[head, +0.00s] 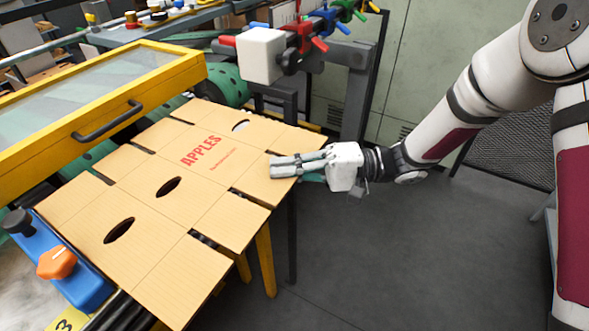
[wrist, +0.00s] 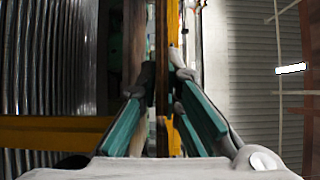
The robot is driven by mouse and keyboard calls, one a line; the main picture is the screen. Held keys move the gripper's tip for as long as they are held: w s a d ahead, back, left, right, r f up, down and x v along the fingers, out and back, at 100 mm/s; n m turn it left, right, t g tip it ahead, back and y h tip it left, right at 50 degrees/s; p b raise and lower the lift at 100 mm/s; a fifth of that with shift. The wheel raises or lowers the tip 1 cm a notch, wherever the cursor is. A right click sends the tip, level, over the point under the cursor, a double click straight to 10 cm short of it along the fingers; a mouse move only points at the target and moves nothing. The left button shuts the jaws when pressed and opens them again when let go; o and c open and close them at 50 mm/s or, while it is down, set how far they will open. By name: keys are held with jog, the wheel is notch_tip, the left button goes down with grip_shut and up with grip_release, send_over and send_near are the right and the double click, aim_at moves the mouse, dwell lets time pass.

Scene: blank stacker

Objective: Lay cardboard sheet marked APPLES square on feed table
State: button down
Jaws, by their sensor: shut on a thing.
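The cardboard sheet marked APPLES (head: 147,201) is tan, with red print, oval holes and slots. It spans the feed table (head: 122,309), whose dark rollers show at the lower left and through a slot. The sheet hides most of the table, so I cannot tell whether it lies flat or square. My gripper (head: 285,166) is shut on the sheet's right edge, one finger visible above it. In the wrist view my gripper (wrist: 162,110) has its green-padded fingers either side of the sheet (wrist: 162,65), seen edge-on as a thin brown strip.
A yellow-framed clear guard (head: 165,75) with a black handle stands over the sheet's far left side. A blue block with an orange knob (head: 56,262) sits at the lower left. A white block (head: 262,55) and coloured clamps are behind. Open grey floor (head: 390,260) lies to the right.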

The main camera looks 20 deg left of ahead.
jog(key=shift+w+a+f+b, duration=0.1)
jog(key=shift+a+f+b, duration=0.35)
jog(key=shift+a, duration=0.35)
jog(key=shift+w+a+f+b, duration=0.1)
jog(key=shift+a+f+b, duration=0.35)
jog(key=shift+a, duration=0.4)
jog(key=shift+a+f+b, duration=0.35)
jog(key=shift+a+f, duration=0.2)
jog(key=shift+a, duration=0.25)
jog(key=shift+f, duration=0.1)
jog(key=shift+f+b, duration=0.45)
jog(key=shift+f, duration=0.2)
jog(key=c, duration=1.7)
grip_release()
jog(key=shift+o, duration=0.6)
jog(key=shift+f, duration=0.1)
jog(key=o, duration=0.8)
jog(key=shift+d, duration=0.15)
